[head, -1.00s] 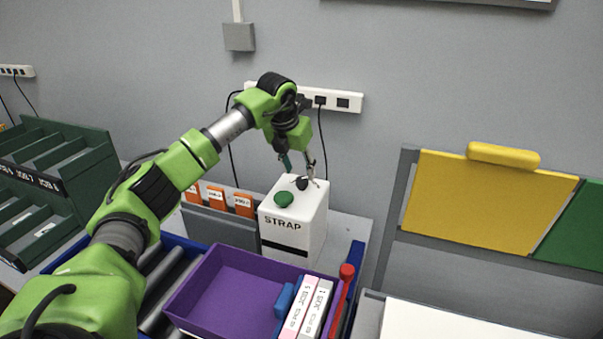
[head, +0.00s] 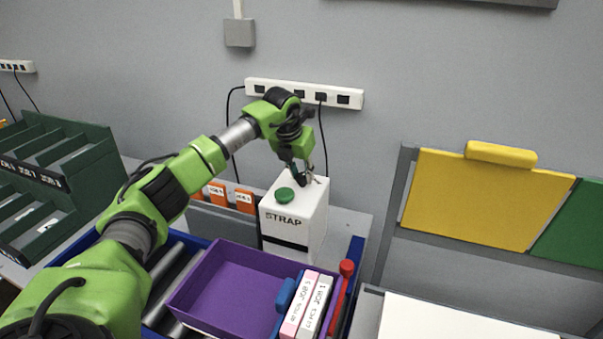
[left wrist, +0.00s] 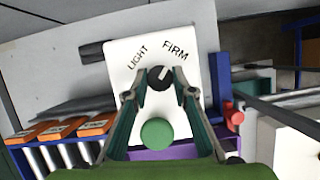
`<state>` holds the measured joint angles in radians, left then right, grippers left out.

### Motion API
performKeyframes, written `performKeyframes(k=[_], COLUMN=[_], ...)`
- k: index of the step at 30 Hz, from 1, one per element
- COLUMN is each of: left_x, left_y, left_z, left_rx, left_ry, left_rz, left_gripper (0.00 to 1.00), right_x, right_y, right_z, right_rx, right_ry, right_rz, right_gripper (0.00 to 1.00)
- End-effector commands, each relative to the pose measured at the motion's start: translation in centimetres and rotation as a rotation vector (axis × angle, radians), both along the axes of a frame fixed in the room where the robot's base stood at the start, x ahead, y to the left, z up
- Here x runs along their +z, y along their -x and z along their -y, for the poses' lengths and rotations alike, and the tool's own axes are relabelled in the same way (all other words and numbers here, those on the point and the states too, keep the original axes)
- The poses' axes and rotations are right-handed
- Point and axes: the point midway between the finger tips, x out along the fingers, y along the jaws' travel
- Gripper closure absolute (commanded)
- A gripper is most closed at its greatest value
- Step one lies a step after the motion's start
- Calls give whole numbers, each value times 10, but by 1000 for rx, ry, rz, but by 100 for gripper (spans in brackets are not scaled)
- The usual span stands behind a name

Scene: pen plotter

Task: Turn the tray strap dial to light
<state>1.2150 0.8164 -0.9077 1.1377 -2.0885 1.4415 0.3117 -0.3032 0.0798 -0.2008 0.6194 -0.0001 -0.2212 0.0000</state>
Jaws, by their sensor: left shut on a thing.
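The white strap box (head: 292,233), marked STRAP, stands on the bench with a green button (head: 284,195) on top. In the left wrist view its top (left wrist: 188,31) carries the words LIGHT at left and FIRM at right. The black round dial (left wrist: 156,85) sits below these words, its white mark pointing up and right, toward FIRM. My left gripper (head: 303,179) is lowered onto the box top, and its fingers are shut on the dial, one on each side. In the head view the gripper mostly hides the dial. My right gripper is not in view.
A purple tray (head: 215,283) with pink and white binders sits on rollers in front of the box. Orange cards (head: 244,199) stand left of it. A red-topped lever (head: 347,268) stands at the tray's right. A power strip (head: 300,93) is on the wall behind.

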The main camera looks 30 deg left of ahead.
Motion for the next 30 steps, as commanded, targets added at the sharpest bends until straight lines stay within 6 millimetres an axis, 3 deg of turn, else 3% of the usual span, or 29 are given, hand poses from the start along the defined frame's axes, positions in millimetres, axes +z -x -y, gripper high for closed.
performKeyframes(k=[11, 30], left_x=[1, 1], left_y=[-1, -4], left_z=[1, 4], left_rx=[129, 716], left_ry=[-2, -1], left_rz=[1, 4], left_gripper=[97, 97], right_x=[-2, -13], right_y=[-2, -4], right_z=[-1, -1], right_rx=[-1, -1], right_ry=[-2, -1], right_rz=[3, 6], right_gripper=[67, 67])
